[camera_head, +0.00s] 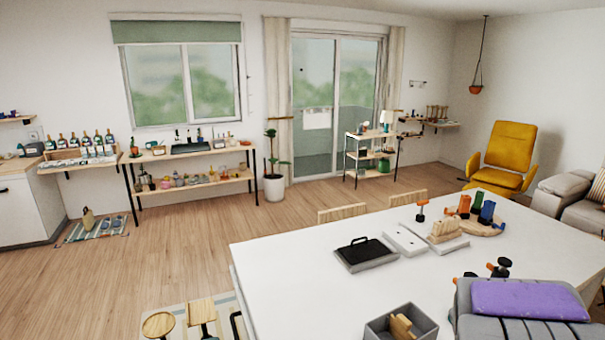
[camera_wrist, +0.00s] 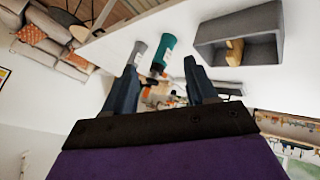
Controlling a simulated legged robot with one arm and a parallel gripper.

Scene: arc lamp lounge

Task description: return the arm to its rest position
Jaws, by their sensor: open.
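My gripper (camera_wrist: 162,62) shows in the wrist view, its two dark fingers spread apart. No object is clasped between them. A teal bottle (camera_wrist: 168,58) and a grey bottle (camera_wrist: 138,52) appear beyond the fingers, apart from the grip as far as I can tell. The wrist picture is strongly tilted. My gripper's fingers cannot be made out in the head view, where a purple and grey shape covers the lower right corner.
The white table (camera_head: 300,270) holds an open grey box (camera_head: 401,325) with a wooden piece inside, a black-topped tray (camera_head: 366,254) and a wooden rack (camera_head: 447,231). The grey box also shows in the wrist view (camera_wrist: 210,35). Stools (camera_head: 200,311) stand at lower left; open floor lies beyond.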

